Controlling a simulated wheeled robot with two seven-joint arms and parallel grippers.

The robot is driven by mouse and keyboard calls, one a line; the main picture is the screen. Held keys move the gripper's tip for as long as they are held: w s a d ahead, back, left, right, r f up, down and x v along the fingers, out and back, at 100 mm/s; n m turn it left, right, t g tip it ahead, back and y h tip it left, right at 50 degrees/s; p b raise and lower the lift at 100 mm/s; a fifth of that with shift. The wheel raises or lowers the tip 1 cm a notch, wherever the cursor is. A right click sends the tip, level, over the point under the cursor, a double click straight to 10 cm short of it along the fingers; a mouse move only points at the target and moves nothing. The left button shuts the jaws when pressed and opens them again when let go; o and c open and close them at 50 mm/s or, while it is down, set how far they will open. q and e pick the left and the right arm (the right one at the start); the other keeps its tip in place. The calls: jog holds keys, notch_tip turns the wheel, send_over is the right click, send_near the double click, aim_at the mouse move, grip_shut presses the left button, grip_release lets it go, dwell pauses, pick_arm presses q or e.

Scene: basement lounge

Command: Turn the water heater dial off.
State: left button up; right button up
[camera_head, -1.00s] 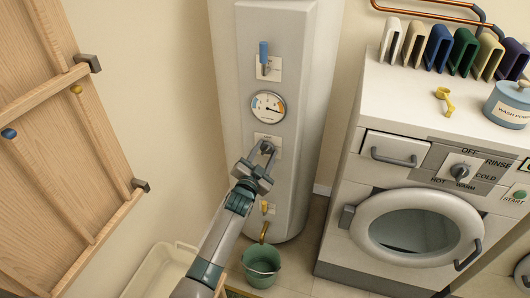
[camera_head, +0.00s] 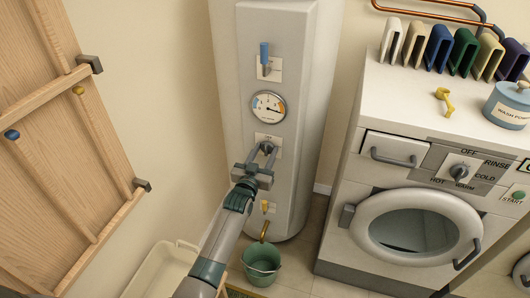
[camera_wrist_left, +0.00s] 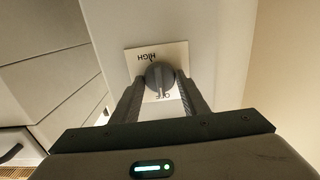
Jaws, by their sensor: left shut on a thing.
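The water heater (camera_head: 298,70) is a tall pale tank in the middle of the head view. Its dial (camera_wrist_left: 159,74) is a round grey knob on a white plate (camera_wrist_left: 135,60). In the wrist view the plate shows HIGH upside down at the upper left and OFF at the bottom. The dial's pale pointer line is directed down at the OFF lettering and partly overlaps it. My left gripper (camera_head: 266,148) is shut on the dial, one finger on each side. In the head view the fingers largely hide the dial. My right gripper is not in view.
Above the dial are a round gauge (camera_head: 268,107) and a blue-handled lever (camera_head: 264,53). Below are a yellow tap (camera_head: 264,206) and a green bucket (camera_head: 261,264). A washing machine (camera_head: 415,170) stands right; a wooden rack (camera_head: 60,130) is at left.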

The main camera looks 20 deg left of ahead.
pick_arm(q)
jog(key=shift+f, duration=0.15)
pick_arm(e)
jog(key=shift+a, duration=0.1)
pick_arm(q)
jog(key=o, duration=1)
jog(key=s+b, duration=0.1)
jog(key=s, duration=0.4)
jog(key=s+b, duration=0.1)
jog(key=s, duration=0.5)
jog(key=s+b, duration=0.1)
jog(key=s, duration=0.5)
jog(key=shift+s+a, duration=0.25)
jog(key=shift+a, duration=0.05)
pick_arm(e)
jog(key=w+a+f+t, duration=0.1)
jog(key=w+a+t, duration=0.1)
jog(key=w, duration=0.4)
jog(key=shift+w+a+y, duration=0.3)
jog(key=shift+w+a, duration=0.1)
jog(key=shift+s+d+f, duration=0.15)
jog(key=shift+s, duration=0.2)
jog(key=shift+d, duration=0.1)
